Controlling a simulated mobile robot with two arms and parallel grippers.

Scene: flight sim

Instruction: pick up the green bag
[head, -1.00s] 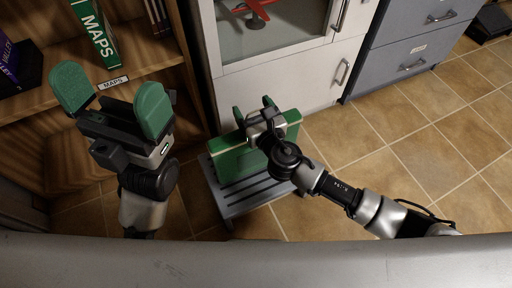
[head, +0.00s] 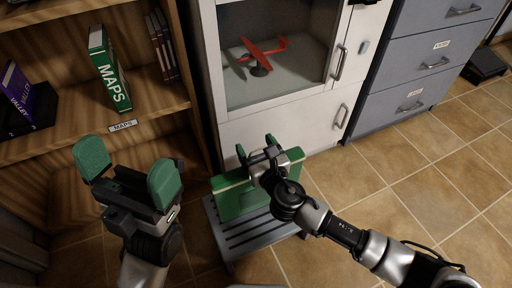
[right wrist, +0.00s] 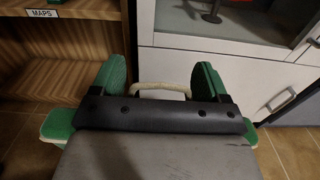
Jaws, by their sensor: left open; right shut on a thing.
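The green bag (head: 236,202) has a pale trim along its top and is upright at the grey slatted stand (head: 238,238). I cannot tell whether its underside touches the slats. My right gripper (head: 257,147) is at the top of the bag and shut on it. In the right wrist view the bag's pale handle (right wrist: 160,88) runs between the green fingers of my right gripper (right wrist: 157,78), and both ends of the bag (right wrist: 59,124) show. My left gripper (head: 128,168) is open and empty, left of the bag, in front of the bookshelf.
A wooden bookshelf (head: 150,108) with a green MAPS book (head: 108,75) stands at the left. A white cabinet (head: 285,128) with a red model plane (head: 262,52) is behind the bag. Grey drawers (head: 420,65) stand at the right.

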